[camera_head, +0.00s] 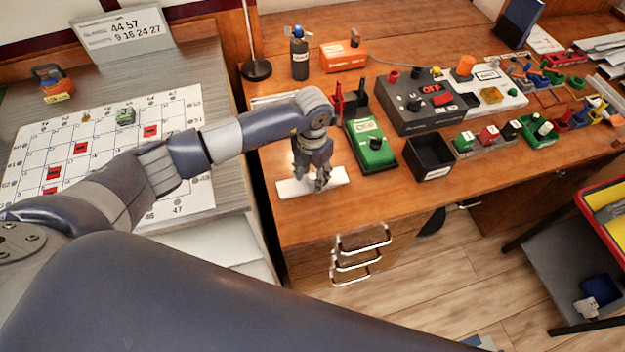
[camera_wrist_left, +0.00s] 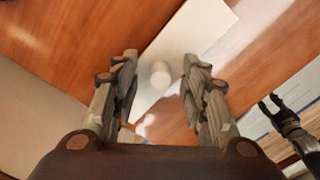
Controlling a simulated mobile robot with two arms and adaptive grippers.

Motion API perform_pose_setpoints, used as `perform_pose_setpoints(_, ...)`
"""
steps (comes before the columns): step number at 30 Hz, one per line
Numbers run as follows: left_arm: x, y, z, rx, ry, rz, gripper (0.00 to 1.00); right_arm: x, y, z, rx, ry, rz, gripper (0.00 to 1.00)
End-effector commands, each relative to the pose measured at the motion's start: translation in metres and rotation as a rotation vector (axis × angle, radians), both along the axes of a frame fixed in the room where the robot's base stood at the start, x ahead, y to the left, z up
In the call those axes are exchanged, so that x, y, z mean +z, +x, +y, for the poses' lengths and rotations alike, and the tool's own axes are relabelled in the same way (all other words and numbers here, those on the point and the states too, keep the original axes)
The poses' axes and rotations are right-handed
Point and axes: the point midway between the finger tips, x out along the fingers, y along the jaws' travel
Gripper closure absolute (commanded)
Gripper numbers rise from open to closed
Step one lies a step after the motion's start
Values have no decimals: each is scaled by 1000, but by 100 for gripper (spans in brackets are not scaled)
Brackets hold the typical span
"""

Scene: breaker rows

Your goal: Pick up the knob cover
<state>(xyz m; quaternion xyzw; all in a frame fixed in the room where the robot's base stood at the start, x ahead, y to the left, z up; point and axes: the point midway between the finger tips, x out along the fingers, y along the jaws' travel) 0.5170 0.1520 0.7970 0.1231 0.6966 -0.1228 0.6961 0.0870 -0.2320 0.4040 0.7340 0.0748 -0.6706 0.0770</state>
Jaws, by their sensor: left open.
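The knob cover seems to be the small pale, round-topped piece (camera_wrist_left: 160,74) on a white plate in the left wrist view. It lies between and beyond my left fingertips, and no finger appears to touch it. The white plate (camera_head: 290,188) lies near the desk's front edge in the head view and also shows in the left wrist view (camera_wrist_left: 210,22). My left gripper (camera_head: 313,184) is open and points down over this plate. In the head view it hides the small piece. In the left wrist view its two fingers (camera_wrist_left: 160,68) stand apart, with nothing held.
A green device (camera_head: 372,150) stands right of the plate, with a black bin (camera_head: 430,158) beyond it. A grey control box (camera_head: 405,112) stands behind. A dark forked thing (camera_wrist_left: 282,116) shows at the wrist view's right; I cannot tell what it is. Bare desk (camera_head: 345,213) lies in front.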

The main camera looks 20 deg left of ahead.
Motion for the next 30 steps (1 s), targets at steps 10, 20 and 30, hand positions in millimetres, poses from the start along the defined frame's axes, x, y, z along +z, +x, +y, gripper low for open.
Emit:
perform_pose_setpoints(10,0,0,0,0,0,0,100,0,0,0,0,0,0,60)
perform_pose_setpoints(20,1,0,0,1,0,-1,100,-1,1,-3,1,-3,-1,60)
perform_pose_setpoints(30,30,2,0,0,-2,-6,100,-13,1,-5,1,-5,-1,60)
